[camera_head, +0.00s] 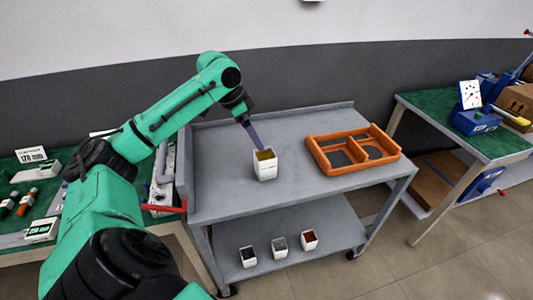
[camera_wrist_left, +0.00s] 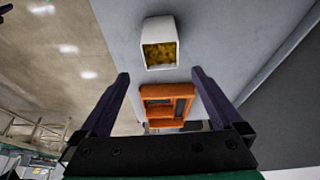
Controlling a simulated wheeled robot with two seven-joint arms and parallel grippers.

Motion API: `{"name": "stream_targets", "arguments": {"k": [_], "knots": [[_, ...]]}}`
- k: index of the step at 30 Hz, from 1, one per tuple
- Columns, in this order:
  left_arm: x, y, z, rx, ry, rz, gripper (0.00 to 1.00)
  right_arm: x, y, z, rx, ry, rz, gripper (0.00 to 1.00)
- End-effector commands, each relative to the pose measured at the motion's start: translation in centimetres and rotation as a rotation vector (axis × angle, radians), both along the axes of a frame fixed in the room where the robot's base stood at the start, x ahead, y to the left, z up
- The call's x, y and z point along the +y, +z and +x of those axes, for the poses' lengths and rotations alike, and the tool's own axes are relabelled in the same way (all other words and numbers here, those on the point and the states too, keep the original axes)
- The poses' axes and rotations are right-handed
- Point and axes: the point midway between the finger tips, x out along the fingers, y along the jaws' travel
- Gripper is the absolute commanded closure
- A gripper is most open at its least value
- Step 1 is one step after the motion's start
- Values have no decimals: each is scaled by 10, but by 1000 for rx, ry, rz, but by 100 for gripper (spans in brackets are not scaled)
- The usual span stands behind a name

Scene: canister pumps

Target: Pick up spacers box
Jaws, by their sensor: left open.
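A white open box with yellow contents (camera_head: 265,171) stands upright on the cart's top shelf. I take it as the spacers box, though no label is readable. It also shows in the left wrist view (camera_wrist_left: 160,45), beyond the fingertips and roughly centred between them. My left gripper (camera_head: 257,146) is open, with its purple fingers pointing down just above and behind the box's rim. In the left wrist view its fingers (camera_wrist_left: 160,74) are spread with nothing between them gripped. My right gripper is not in view.
An orange divided tray (camera_head: 318,160) lies to the box's right on the grey cart (camera_head: 225,200). Several small white boxes (camera_head: 280,246) stand on its lower shelf. Green-topped tables flank the cart. The cart top has a raised back edge and clear room in front.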

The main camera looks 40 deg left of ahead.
Motion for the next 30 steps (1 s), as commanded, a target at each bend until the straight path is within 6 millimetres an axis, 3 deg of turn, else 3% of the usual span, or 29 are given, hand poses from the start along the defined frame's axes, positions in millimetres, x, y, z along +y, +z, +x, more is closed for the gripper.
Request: {"name": "stream_targets", "arguments": {"k": [3, 7, 13, 22, 30], "knots": [[0, -5, 3, -3, 3, -7, 0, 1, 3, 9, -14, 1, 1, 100], [-8, -35, 13, 0, 0, -9, 0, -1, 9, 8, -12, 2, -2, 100], [-16, -76, 28, -4, 3, -7, 0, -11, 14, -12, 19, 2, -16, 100], [-21, -123, 42, -3, 3, -7, 0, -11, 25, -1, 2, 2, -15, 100], [-22, -133, 45, -4, 2, -2, 0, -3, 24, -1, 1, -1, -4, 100]]}}
